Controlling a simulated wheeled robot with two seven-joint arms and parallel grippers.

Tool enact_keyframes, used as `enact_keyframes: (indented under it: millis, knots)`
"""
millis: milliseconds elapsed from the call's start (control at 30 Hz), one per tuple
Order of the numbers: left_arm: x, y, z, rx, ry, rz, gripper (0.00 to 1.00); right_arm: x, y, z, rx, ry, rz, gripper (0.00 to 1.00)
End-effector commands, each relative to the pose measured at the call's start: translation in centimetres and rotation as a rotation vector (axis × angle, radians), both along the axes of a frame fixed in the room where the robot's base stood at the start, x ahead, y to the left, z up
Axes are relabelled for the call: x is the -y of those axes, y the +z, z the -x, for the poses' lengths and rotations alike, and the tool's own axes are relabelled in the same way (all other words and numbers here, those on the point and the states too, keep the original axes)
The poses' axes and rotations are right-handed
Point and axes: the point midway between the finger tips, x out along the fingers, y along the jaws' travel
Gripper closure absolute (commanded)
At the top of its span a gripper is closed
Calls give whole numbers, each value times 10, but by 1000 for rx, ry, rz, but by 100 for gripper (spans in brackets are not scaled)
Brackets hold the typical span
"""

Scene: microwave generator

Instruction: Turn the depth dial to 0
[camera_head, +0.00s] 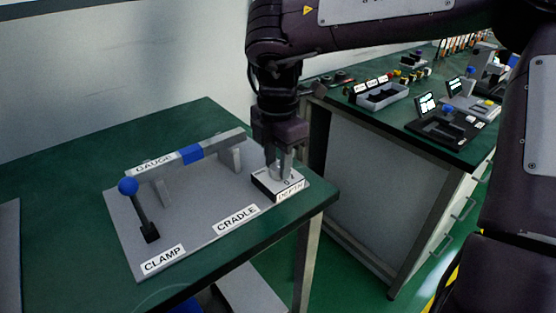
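The depth dial's base (268,188) is a small box with a white top, labelled DEPTH, at the right end of a grey fixture plate on the green table. A "0" mark shows on its top near the front. My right gripper (280,168) points straight down over the box, with its fingers at the dial. The fingers and the arm hide most of the dial, so its setting cannot be read. I cannot tell whether the fingers grip the knob. My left gripper is not in view.
The fixture plate (195,222) also bears a blue-knobbed clamp lever (140,210) and a raised gauge bar (215,146) with a blue slider. A second green bench (400,125) with trays and devices stands at the back right. The table's front left is clear.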

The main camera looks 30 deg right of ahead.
Motion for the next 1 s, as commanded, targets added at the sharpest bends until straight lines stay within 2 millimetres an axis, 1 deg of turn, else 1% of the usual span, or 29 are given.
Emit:
enact_keyframes:
  millis: [33,133,367,467,567,667,700,833,900,1000]
  knots:
    - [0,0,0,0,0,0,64,0,1,-1,2,-1,0,62]
    - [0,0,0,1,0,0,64,0,1,0,1,0,0,49]
    - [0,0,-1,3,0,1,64,0,0,0,0,1,0,48]
    - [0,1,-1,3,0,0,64,0,3,0,0,2,0,48]
    - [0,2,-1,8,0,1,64,0,14,0,2,2,2,48]
    - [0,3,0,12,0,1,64,0,32,-1,4,1,2,48]
    - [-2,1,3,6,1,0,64,0,40,-1,2,1,0,48]
    - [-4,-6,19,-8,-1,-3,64,0,62,-1,2,0,0,48]
    - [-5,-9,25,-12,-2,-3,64,0,70,-1,1,1,-1,48]
    - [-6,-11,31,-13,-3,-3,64,0,77,0,0,1,-1,48]
